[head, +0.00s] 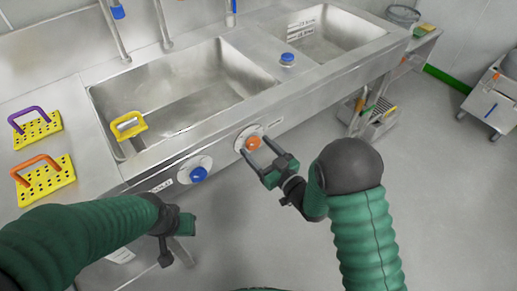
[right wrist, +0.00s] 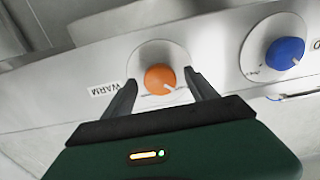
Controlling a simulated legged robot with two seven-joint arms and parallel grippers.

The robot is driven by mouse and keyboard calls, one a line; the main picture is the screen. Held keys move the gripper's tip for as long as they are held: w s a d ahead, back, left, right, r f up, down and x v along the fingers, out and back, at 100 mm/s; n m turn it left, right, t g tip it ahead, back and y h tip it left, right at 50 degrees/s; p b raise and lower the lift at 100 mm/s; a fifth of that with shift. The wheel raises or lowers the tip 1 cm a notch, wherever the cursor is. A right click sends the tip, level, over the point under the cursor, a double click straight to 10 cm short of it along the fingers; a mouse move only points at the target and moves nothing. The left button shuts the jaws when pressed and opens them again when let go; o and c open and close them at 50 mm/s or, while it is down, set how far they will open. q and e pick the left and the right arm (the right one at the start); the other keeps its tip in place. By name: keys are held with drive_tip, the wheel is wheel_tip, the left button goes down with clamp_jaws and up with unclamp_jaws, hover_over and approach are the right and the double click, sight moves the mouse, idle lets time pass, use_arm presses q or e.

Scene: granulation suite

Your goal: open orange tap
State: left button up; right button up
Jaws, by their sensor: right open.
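The orange tap (head: 253,143) is a round knob on a white disc on the front face of the steel sink unit. It also shows in the right wrist view (right wrist: 159,78), with a white pointer mark toward its lower right. My right gripper (head: 258,151) is open, its two fingers on either side of the orange knob. I cannot tell whether they touch it. In the right wrist view the fingers (right wrist: 163,90) flank the knob with gaps. My left gripper (head: 178,237) is lower left, in front of the unit, away from the tap; its fingers are unclear.
A blue knob (head: 198,174) sits left of the orange one on the same front face; it also shows in the right wrist view (right wrist: 286,53).

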drive_tip(key=shift+c, duration=0.4)
drive_tip(key=c, duration=1.3)
